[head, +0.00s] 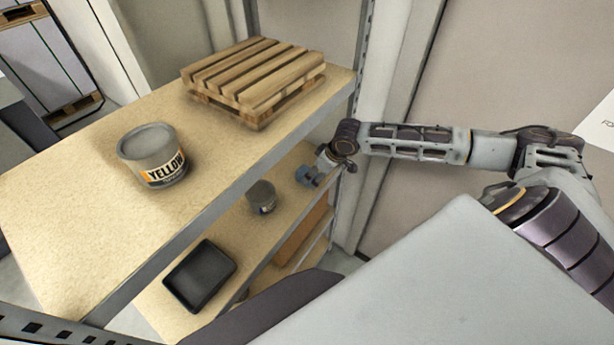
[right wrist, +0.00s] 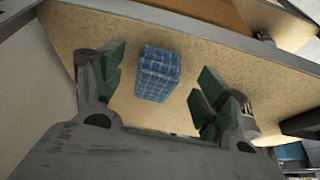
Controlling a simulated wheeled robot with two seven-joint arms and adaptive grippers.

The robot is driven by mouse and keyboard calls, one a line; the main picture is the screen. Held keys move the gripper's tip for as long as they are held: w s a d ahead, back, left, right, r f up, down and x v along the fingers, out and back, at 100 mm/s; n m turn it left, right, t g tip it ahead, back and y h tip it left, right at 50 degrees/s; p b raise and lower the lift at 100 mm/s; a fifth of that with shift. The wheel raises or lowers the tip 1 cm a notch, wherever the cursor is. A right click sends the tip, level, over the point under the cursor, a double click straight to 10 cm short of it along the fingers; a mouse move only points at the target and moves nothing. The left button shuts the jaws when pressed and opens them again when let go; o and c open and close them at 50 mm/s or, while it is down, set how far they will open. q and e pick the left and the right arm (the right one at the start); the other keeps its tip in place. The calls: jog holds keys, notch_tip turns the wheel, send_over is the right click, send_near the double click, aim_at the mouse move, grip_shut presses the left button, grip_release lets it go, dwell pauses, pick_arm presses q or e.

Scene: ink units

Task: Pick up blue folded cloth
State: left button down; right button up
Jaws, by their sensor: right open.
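The blue folded cloth (head: 305,176) lies on the lower shelf in the head view, near the shelf's right end. In the right wrist view the cloth (right wrist: 157,74) shows as a blue checked block on the tan board, between and beyond the fingertips. My right gripper (head: 326,158) is just above and right of the cloth in the head view, partly hidden by my wrist. In the right wrist view my right gripper (right wrist: 162,65) is open and empty, with a green-padded finger on each side of the cloth. My left gripper is not in view.
On the lower shelf (head: 220,243) stand a grey can (head: 261,196) and a black tray (head: 200,276). The upper shelf (head: 75,215) holds a yellow-labelled can (head: 152,155) and a wooden pallet (head: 255,80). A metal post (head: 362,60) rises near my right arm.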

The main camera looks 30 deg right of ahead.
aim_at(307, 172)
jog(key=shift+w, duration=0.1)
jog(key=shift+w+a, duration=0.35)
jog(key=shift+w, duration=0.5)
jog(key=shift+w+a, duration=0.35)
jog(key=shift+w, duration=0.5)
jog(key=shift+x, duration=1.5)
jog(key=c, duration=1.2)
jog(key=shift+r, duration=0.15)
jog(key=shift+s+d+r, duration=0.1)
jog(key=shift+s+r, duration=0.05)
jog(key=shift+r, duration=0.45)
jog(key=shift+s+d+b, duration=0.15)
jog(key=shift+s+d, duration=0.85)
jog(key=shift+s, duration=1.8)
jog(key=shift+s+d+b, duration=0.15)
jog(key=shift+s+d, duration=0.8)
jog(key=shift+s, duration=1.8)
jog(key=shift+s+d+b, duration=0.15)
jog(key=shift+s+d, duration=0.85)
jog(key=shift+s, duration=1.8)
